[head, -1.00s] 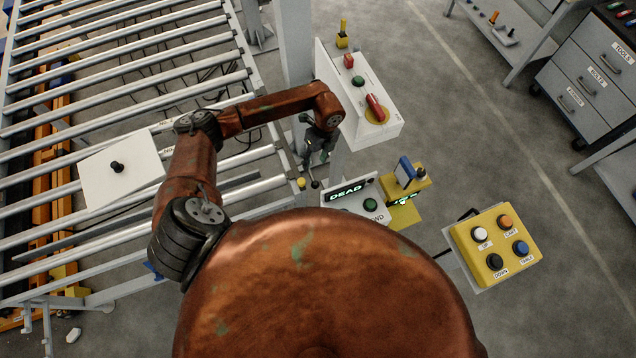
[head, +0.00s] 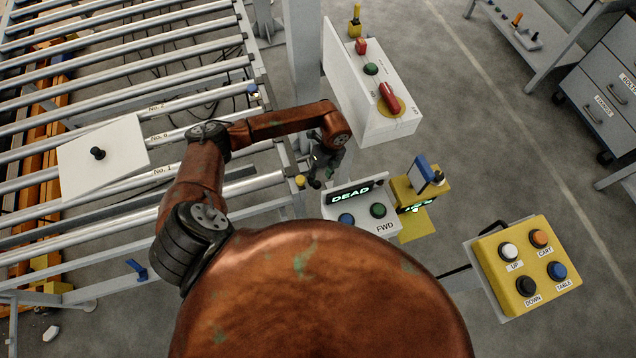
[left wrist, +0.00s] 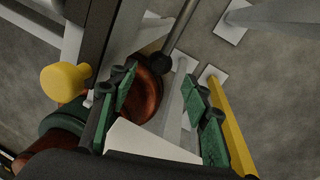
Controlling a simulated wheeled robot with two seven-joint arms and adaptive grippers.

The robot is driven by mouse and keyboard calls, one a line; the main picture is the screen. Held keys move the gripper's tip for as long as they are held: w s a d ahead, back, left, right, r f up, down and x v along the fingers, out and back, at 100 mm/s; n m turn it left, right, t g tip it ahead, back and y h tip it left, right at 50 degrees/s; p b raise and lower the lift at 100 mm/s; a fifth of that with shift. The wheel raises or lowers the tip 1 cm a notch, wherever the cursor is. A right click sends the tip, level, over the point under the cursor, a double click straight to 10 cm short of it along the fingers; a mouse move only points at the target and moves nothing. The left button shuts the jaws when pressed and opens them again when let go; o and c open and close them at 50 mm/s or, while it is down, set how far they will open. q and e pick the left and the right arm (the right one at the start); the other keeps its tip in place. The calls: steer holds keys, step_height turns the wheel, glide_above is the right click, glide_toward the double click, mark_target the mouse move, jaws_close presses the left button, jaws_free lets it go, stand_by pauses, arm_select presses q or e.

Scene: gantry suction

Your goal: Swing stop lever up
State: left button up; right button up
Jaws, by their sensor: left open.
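In the head view, my left gripper (head: 322,166) is at the near right corner of the roller conveyor, partly hidden by its own arm. Beside it are a yellow knob (head: 300,181) and a small dark knob (head: 315,184). In the left wrist view, the open green-padded fingers (left wrist: 160,78) hold nothing. A grey rod with a black ball end (left wrist: 154,66), which looks like the stop lever, lies between and beyond the fingertips; contact cannot be told. The yellow knob (left wrist: 65,82) is left of the fingers. My right gripper is not in view.
A white control box with a red handle (head: 390,98) stands behind the gripper. A panel reading DEAD (head: 352,193) and a yellow stand (head: 412,198) are to its right. A yellow button box (head: 525,268) is further right. A white plate (head: 104,156) lies on the rollers.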

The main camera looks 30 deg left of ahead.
mark_target(318, 183)
arm_select(q)
steer(key=f, duration=0.3)
steer(key=s+f, duration=0.1)
steer(key=f, duration=0.1)
steer(key=shift+a, duration=0.25)
steer(key=shift+c, duration=0.7)
jaws_close()
